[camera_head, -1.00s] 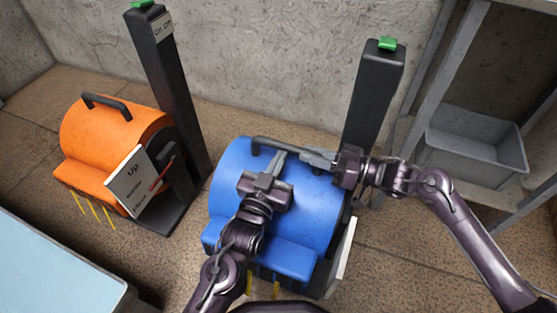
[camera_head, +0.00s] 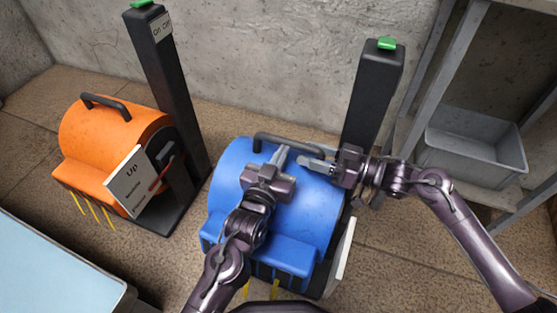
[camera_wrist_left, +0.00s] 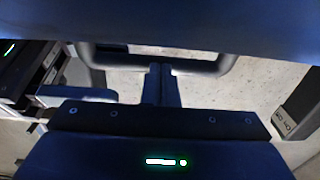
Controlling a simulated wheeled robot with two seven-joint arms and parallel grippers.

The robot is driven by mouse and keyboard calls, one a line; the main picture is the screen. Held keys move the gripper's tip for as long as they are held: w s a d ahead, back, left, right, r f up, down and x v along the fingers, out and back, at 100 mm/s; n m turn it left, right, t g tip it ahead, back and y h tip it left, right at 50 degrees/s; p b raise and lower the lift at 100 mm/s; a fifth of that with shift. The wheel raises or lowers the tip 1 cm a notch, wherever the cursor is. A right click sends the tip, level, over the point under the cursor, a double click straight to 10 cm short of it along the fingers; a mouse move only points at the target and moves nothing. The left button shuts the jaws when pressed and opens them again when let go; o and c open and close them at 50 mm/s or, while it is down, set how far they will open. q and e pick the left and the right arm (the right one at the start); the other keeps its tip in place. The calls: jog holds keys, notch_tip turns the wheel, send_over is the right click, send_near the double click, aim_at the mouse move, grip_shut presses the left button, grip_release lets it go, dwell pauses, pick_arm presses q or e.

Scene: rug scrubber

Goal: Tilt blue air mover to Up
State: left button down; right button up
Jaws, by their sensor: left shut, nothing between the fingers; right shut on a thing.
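The blue air mover (camera_head: 315,205) stands on the floor in the middle of the head view, with a dark handle (camera_head: 270,136) along its top. A white panel (camera_head: 346,250), seen edge-on, is at its right side, so its markings are hidden. My right gripper (camera_head: 303,162) reaches in from the right and is shut on the handle near its right part. My left gripper (camera_head: 281,154) is shut and empty over the mover's top, its tips close to the handle; contact is unclear. In the left wrist view its fingers (camera_wrist_left: 160,80) are together, with the handle (camera_wrist_left: 205,67) beyond them.
An orange air mover (camera_head: 110,135) stands at the left with a white panel (camera_head: 132,180) reading "Up". Black posts with green tops rise behind both movers. A grey bin (camera_head: 472,150) sits on a shelf at right. A pale blue surface (camera_head: 55,270) fills the lower left.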

pick_arm(q)
jog(key=shift+r, duration=0.25)
pick_arm(e)
jog(key=shift+s+a+f, duration=0.15)
jog(key=shift+s+f, duration=0.05)
jog(key=shift+s, duration=0.1)
